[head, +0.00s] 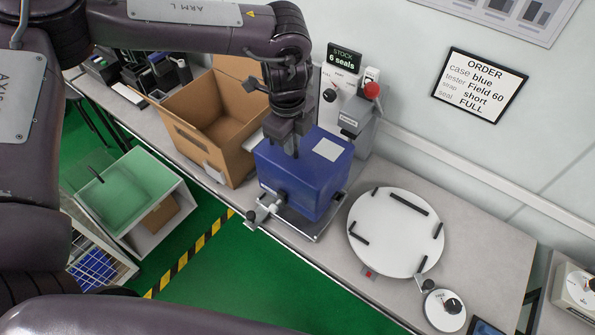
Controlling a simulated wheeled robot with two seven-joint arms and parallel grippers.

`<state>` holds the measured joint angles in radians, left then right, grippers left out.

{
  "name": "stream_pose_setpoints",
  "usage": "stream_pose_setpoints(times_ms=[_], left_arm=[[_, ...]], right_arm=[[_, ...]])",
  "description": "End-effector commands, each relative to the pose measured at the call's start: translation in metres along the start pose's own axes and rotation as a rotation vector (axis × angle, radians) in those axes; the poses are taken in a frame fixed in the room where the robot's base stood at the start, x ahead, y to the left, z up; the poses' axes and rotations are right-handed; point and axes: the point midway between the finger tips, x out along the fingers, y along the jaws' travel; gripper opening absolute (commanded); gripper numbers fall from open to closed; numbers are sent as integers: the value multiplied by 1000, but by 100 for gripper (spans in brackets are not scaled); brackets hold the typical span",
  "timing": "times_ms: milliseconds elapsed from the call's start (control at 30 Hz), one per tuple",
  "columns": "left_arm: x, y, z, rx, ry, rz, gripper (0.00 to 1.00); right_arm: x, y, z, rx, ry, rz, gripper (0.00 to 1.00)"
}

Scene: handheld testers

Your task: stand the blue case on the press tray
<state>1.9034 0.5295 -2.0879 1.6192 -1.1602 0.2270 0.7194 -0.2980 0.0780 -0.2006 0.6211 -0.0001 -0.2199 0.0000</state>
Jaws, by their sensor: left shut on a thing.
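The blue case (306,182) is a box with a pale label on its top right. It is upright, at the press tray (300,222), a grey metal plate whose front part shows beneath it. I cannot tell whether the case rests on the tray or hangs just above it. My left gripper (294,150) comes down from above and is shut on the case's top, near its left part. The press (361,119) with a red knob stands right behind the case. My right gripper is not in view.
An open cardboard box (215,125) stands close left of the case. A white round turntable (390,236) with black stops lies to the right, and a small dial unit (444,309) is beyond it. A white bin (150,220) stands below the bench's front edge.

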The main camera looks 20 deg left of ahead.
Motion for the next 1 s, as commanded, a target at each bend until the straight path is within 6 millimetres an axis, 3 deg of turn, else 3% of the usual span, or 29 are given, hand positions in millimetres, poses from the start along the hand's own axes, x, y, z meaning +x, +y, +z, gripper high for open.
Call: stream_pose_setpoints(times_ms=[533, 967, 1000], left_arm=[[64, 3, 0, -2, -1, -3, 0], [73, 4, 0, -4, -1, -4, 0], [73, 4, 0, -3, -1, -2, 15]], right_arm=[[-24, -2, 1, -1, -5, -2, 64], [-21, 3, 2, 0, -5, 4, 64], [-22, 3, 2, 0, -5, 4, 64]])
